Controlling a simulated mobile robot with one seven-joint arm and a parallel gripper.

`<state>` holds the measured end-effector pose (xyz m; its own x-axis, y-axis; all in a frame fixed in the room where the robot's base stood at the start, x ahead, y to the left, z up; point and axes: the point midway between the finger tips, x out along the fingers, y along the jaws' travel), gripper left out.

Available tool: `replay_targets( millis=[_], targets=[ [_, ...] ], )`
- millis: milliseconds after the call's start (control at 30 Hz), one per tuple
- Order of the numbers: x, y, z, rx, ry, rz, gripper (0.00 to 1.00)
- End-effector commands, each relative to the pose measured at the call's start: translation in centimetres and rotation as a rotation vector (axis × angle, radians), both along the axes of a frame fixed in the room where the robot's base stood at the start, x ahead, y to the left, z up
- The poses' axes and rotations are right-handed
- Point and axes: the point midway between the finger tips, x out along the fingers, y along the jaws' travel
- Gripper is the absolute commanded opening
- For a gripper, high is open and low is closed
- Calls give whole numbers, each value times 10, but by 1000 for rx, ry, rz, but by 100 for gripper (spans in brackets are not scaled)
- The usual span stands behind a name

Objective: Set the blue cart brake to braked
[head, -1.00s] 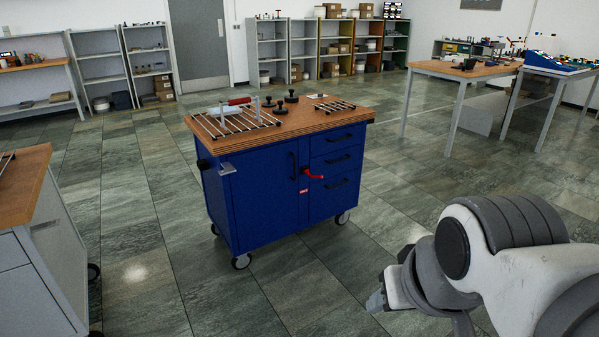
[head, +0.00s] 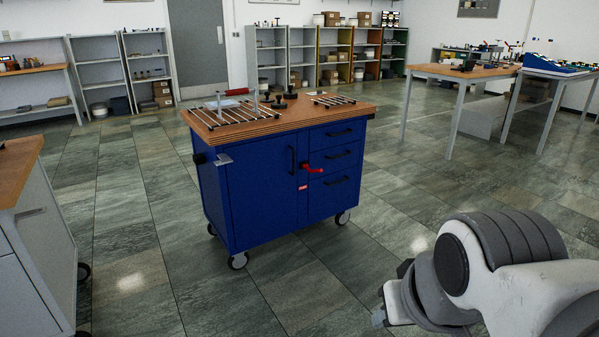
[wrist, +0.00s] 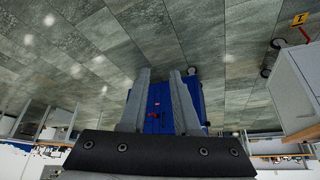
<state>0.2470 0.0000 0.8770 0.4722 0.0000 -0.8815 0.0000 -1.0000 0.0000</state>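The blue cart (head: 265,190) with a wooden top stands on castors in the middle of the head view. A red lever (head: 314,170) sticks out to the right from its front, beside the drawers, with a small red label (head: 303,188) below it. I cannot read the label. My gripper (head: 378,318) is at the lower right of the head view, well apart from the cart. In the wrist view my gripper (wrist: 160,76) is open and empty. The cart (wrist: 159,98) and its red lever (wrist: 154,115) show small and upside down between the fingers.
Rods, a red-handled tool and black knobs lie on the cart top. A grey cabinet (head: 38,240) with a wooden top stands at the left. Tables (head: 462,72) stand at the back right and shelves (head: 290,60) line the wall. The floor before the cart is clear.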

Motion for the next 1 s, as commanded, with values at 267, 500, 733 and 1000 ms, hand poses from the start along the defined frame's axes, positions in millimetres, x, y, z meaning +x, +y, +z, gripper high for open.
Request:
replay_targets(
  millis=[267, 500, 733, 1000],
  targets=[
    [0, 0, 41, 0, 0, 0, 0],
    [0, 0, 109, 0, 0, 0, 0],
    [0, 0, 175, 0, 0, 0, 0],
    [0, 0, 252, 0, 0, 0, 0]
  ],
)
